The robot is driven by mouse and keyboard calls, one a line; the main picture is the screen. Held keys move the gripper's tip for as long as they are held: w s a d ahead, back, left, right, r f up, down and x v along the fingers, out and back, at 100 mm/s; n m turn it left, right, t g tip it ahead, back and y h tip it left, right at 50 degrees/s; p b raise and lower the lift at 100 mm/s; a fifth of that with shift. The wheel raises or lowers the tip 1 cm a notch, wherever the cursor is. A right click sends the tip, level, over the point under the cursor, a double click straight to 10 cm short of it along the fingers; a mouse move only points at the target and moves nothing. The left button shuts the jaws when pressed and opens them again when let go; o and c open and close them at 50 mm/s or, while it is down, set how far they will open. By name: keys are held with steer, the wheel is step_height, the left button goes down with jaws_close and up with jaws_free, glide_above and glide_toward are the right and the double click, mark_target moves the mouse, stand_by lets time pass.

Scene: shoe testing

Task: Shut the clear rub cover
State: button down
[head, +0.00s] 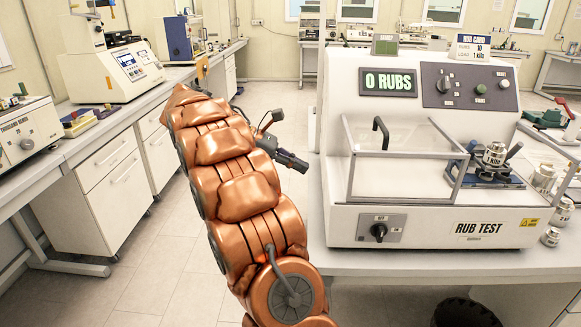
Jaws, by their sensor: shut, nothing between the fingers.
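The clear rub cover (405,154) is a grey-framed transparent box on the front of the white rub tester (340,90). It stands over the left and middle of the bay, and its black handle (380,132) rises at its left. The metal rub carriage (492,160) at the right of the bay looks uncovered. My gripper (303,164) is shut and empty, just left of the tester and apart from the cover and handle. My copper-coloured arm reaches up from the bottom and hides part of the floor.
The tester's display (388,83) reads 0 RUBS. A black knob (379,231) is on its lower front. Metal weights (551,236) stand to its right. Another bench with machines (115,68) lines the left; floor between is open.

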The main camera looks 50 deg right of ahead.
steer(key=p, duration=0.2)
glide_toward(345, 181)
steer(key=x, duration=0.5)
steer(key=shift+w+f, duration=0.2)
steer(key=shift+f, duration=0.25)
steer(key=shift+s+d+f, duration=0.15)
steer(key=shift+s+d, duration=0.45)
steer(key=shift+s, duration=0.05)
